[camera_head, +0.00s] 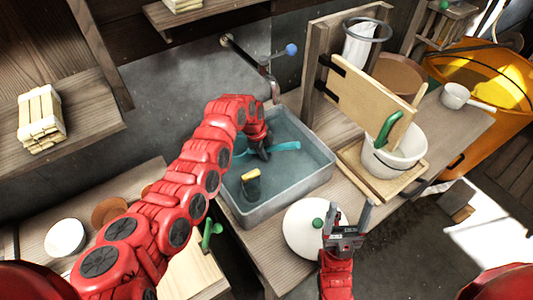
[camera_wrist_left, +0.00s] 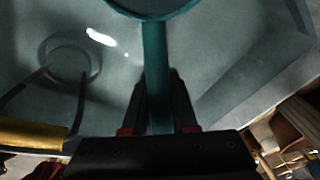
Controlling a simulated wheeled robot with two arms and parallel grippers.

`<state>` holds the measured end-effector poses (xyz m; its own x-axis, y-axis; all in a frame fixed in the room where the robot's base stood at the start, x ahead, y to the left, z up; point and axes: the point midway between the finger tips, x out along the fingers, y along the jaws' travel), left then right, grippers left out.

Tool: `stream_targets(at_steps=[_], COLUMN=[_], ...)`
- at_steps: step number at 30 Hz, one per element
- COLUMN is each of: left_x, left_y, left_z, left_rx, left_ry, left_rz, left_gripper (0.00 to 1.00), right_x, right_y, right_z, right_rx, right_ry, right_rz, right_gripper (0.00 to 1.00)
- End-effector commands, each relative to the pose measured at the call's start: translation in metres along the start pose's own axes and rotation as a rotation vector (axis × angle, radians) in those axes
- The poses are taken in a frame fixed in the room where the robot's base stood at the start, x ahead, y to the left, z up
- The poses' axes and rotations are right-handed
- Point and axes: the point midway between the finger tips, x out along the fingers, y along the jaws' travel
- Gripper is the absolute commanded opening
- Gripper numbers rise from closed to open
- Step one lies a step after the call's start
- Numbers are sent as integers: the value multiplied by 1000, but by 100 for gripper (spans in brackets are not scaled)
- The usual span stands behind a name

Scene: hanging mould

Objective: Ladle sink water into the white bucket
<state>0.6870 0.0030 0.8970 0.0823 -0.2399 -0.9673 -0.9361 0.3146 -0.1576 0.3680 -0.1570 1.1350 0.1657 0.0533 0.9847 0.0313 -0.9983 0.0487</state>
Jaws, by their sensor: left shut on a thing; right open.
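My left gripper (camera_head: 264,153) reaches down into the grey sink (camera_head: 318,178). It is shut on the handle of a teal ladle (camera_head: 286,146). The ladle also shows in the left wrist view (camera_wrist_left: 155,55), with the handle between the fingers and the round bowl cut off at the top edge. Whether the bowl holds water cannot be told. The white bucket (camera_head: 408,152) stands on a wooden board to the right of the sink, with a green handle over its rim. My right gripper (camera_head: 347,218) is open and empty, in front of the sink's right corner, apart from the bucket.
A dark object with a yellow top (camera_head: 250,183) is in the sink. A faucet (camera_head: 262,68) with a blue knob overhangs its back. A round white lid (camera_head: 303,232) with a green knob is beside my right gripper. A wooden panel (camera_head: 365,92) rises behind the bucket.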

Motion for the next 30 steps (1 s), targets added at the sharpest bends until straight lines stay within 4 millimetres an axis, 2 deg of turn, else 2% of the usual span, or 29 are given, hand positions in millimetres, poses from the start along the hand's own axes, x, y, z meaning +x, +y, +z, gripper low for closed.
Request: stream_targets(at_steps=[18, 30], left_x=[6, 11], left_y=[2, 2], left_z=[-7, -7], left_rx=[27, 37], left_ry=[-154, -205], left_rz=[-9, -18], left_gripper=[0, 0], right_x=[29, 34], right_y=[1, 2], right_z=[-5, -6], right_rx=[0, 0], right_ry=[0, 0], right_rz=[0, 0], right_gripper=[71, 71])
